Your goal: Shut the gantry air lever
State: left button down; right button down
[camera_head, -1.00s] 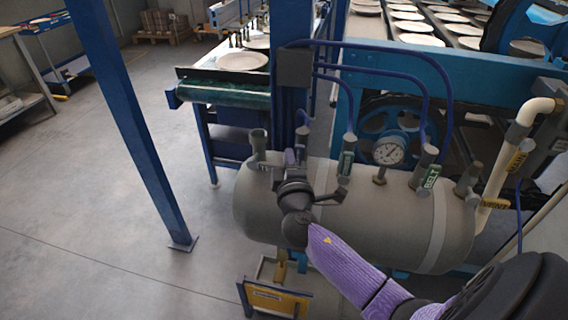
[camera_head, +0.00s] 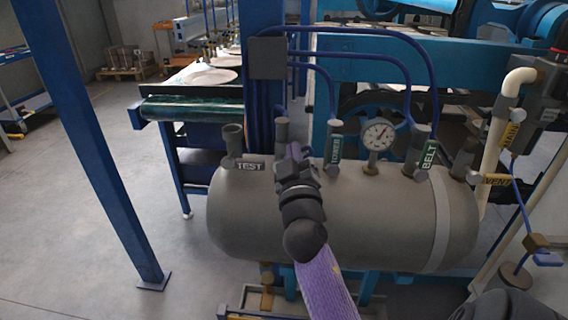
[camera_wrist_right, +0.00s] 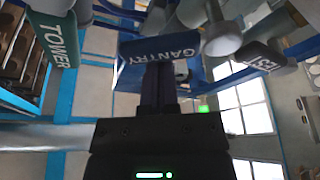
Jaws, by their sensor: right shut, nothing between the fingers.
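The gantry lever (camera_wrist_right: 160,47) is a dark blue plate lettered GANTRY in the right wrist view. It lies crosswise there, unlike the tower lever (camera_wrist_right: 53,38), which runs up and down. My right gripper (camera_head: 294,152) is over the grey air tank (camera_head: 370,215), between the test and tower levers. Its fingers (camera_wrist_right: 160,82) are shut and empty, right at the near edge of the gantry plate; I cannot tell whether they touch it. In the head view the gripper hides the gantry lever. My left gripper is not in view.
On the tank stand the test lever (camera_head: 250,165), lying crosswise, the upright belt lever (camera_head: 429,154) and a pressure gauge (camera_head: 378,134). Blue pipes (camera_head: 405,62) arch above. A blue post (camera_head: 100,150) stands left; a vent pipe (camera_head: 497,130) stands right. Floor at left is clear.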

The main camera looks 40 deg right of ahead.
jog(key=shift+s+d+f+m, duration=0.1)
jog(key=shift+f+m, duration=0.25)
jog(key=shift+m, duration=0.25)
jog(key=shift+s+d+b, duration=0.15)
jog(key=shift+s+b, duration=0.05)
jog(key=shift+b, duration=0.2)
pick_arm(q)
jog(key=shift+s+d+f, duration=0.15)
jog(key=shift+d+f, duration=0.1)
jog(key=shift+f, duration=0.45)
pick_arm(e)
jog(key=shift+s+d+f, duration=0.1)
jog(key=shift+f, duration=0.05)
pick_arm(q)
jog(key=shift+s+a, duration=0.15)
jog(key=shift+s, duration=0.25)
pick_arm(e)
jog(key=shift+s+d+f, duration=0.1)
jog(key=shift+f, duration=0.05)
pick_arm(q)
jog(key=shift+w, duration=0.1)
